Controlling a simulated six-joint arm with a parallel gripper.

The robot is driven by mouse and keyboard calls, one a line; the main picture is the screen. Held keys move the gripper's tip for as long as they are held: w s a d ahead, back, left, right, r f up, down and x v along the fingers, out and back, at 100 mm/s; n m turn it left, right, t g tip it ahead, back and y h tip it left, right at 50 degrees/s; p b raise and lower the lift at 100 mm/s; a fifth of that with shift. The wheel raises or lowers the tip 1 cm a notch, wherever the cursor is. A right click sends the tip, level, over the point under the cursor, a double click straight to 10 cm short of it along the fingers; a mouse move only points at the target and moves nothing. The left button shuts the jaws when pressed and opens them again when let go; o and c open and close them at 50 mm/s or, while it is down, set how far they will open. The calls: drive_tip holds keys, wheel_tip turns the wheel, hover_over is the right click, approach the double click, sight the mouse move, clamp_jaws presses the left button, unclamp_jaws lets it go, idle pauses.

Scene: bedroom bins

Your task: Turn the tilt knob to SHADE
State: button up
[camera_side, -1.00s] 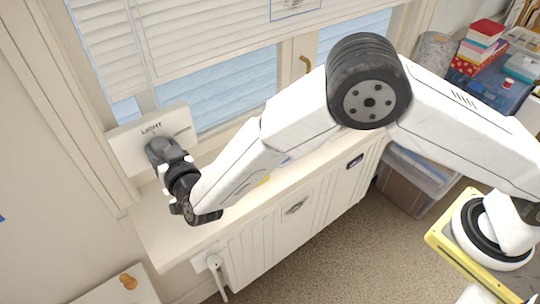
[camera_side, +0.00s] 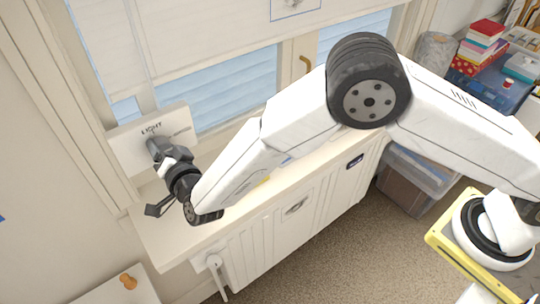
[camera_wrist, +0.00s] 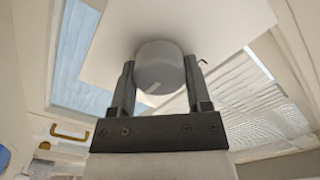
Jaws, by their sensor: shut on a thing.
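The tilt knob (camera_wrist: 160,62) is a grey round knob on a white plate (camera_side: 127,152) beside the window. A short pale line on its face shows in the wrist view, slanting. My gripper (camera_side: 160,152) is shut on the knob, and its two dark fingers flank it in the wrist view (camera_wrist: 159,72). The word LIGHT is printed on the plate above the knob. Small dark marks lie to its right, too small to read from the side. In the side view my fingers hide most of the knob.
The window blind (camera_side: 200,40) hangs behind the plate. A white sill cabinet (camera_side: 270,235) runs below the window. A clear bin (camera_side: 410,180) stands on the carpet at right. A shelf corner with an orange peg (camera_side: 128,281) is at lower left.

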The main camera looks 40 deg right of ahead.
drive_tip(key=o, duration=1.3)
drive_tip(key=shift+s, duration=0.15)
drive_tip(key=shift+s, duration=3.8)
